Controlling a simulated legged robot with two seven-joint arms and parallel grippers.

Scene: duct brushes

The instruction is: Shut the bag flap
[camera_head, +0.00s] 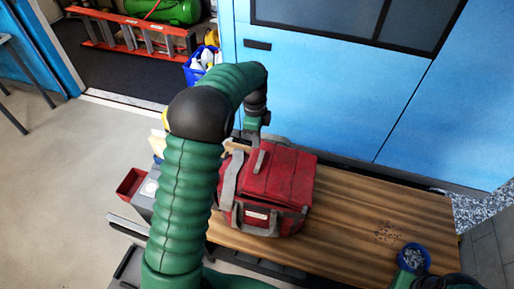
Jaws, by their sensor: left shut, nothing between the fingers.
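A red bag (270,185) with grey straps and trim stands on the wooden table. Its red top flap (282,172) lies over the top; I cannot tell whether its edge is fully down. My left arm, in green ribbed sleeves, comes up from the bottom and bends over behind the bag. My left gripper (254,133) is shut and empty, pointing down just beyond the bag's far edge. Whether it touches the flap is unclear. Part of my right arm shows at the bottom right corner, but its gripper is not clearly visible.
The wooden table (365,225) has clear room right of the bag. A blue bowl (414,257) with grey contents and scattered dark bits lie at its right end. A blue van side (340,85) stands behind. A red bin (131,184) is at left.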

